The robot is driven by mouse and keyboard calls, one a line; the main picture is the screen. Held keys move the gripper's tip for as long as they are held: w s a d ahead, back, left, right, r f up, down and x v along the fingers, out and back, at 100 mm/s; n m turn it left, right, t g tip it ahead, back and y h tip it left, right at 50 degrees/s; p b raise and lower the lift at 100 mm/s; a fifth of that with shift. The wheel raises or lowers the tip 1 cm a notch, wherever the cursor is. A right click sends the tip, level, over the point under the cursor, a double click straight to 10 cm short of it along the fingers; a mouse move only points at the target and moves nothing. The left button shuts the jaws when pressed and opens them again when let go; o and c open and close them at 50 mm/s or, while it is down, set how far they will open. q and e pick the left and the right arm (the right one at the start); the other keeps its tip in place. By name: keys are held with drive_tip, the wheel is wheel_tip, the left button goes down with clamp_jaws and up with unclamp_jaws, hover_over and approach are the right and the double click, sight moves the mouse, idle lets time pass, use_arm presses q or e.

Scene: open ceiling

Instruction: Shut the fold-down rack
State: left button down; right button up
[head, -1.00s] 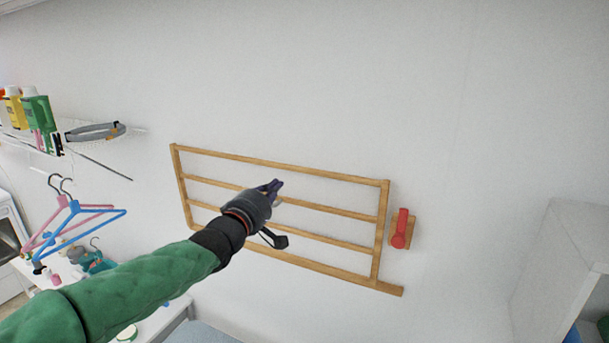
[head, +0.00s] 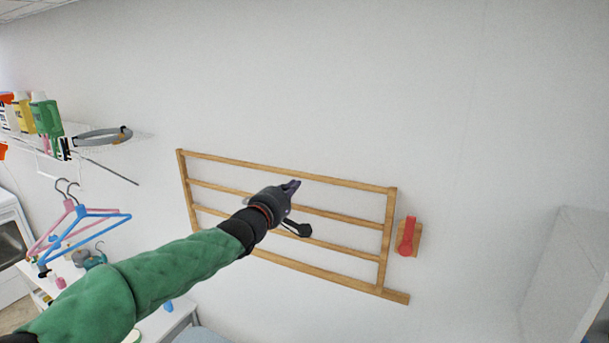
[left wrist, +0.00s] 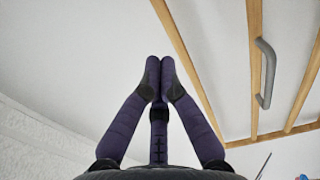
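The fold-down rack (head: 340,180) is a light wooden frame with several long bars. It stands upright close to the white wall in the middle of the head view; I cannot tell if it is flush. My left gripper (head: 293,186) is in front of its upper middle bars and covers part of them. In the left wrist view its two purple fingers (left wrist: 160,68) are together with nothing between them, apart from the rack frame (left wrist: 196,72). A grey curved handle (left wrist: 267,70) shows on the rack there. My right gripper is in neither view.
A red hook-like piece on a wooden block (head: 408,236) is on the wall right of the rack. At left are a wire shelf with bottles (head: 47,116), hangers (head: 88,215) and a white table (head: 165,322). A white cabinet (head: 570,270) stands at right.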

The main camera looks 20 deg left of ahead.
sight(305, 175)
use_arm(q)
drive_tip(key=shift+w+d+r+p, duration=0.15)
drive_tip(key=shift+w+p, duration=0.35)
drive_tip(key=shift+w, duration=1.2)
drive_tip(key=shift+w+d+p, duration=0.1)
drive_tip(key=shift+w+p, duration=0.35)
drive_tip(key=shift+w, duration=1.25)
drive_tip(key=shift+w+r+p, duration=0.15)
drive_tip(key=shift+p, duration=0.3)
drive_tip(key=shift+w+r+g+p, duration=0.15)
drive_tip(key=shift+w+g+p, duration=0.15)
drive_tip(key=shift+w+p, duration=0.7)
drive_tip(key=shift+s+r, duration=0.1)
drive_tip(key=shift+s, duration=0.15)
